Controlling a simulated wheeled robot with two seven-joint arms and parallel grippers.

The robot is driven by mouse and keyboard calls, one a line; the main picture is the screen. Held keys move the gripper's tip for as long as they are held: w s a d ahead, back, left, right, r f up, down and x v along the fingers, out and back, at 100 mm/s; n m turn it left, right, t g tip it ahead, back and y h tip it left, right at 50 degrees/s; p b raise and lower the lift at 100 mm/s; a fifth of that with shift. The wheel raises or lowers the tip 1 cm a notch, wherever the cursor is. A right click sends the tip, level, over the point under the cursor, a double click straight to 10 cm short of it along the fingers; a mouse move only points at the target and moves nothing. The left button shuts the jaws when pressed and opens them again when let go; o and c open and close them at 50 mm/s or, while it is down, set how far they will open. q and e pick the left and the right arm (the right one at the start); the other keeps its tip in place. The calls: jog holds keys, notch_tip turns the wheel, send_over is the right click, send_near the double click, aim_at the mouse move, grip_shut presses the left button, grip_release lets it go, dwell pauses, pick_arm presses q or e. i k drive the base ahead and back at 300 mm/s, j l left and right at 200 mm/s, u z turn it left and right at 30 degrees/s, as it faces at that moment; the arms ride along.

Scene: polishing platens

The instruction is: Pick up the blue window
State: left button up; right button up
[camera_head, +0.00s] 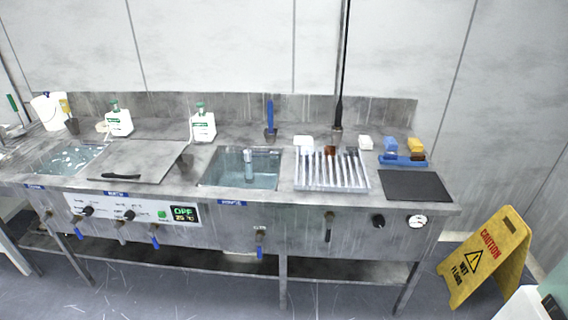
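No thing is plainly recognisable as a blue window. A small blue block (391,143) sits at the right rear of the steel bench, beside a yellow-brown block (416,146). A flat blue piece (403,160) lies just in front of them, behind a dark mat. It is too small to tell whether either blue thing is the window. A blue upright handle (270,114) stands in a dark holder at the back. Neither of my grippers shows; white parts at the lower left and lower right edges may be my arms.
The steel bench (260,210) holds two water-filled basins, a lid between them, a ribbed rack (330,172) and a dark mat (416,185). Bottles (203,126) stand along the back. Valves and knobs project in front. A yellow wet-floor sign (486,258) stands at right.

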aim_at(306, 149)
jog(key=i+j, duration=0.35)
jog(key=i+j+z, duration=0.1)
jog(key=i+j, duration=0.3)
jog(key=i+j+z, duration=0.1)
jog(key=i+j, duration=0.2)
jog(key=j, duration=0.3)
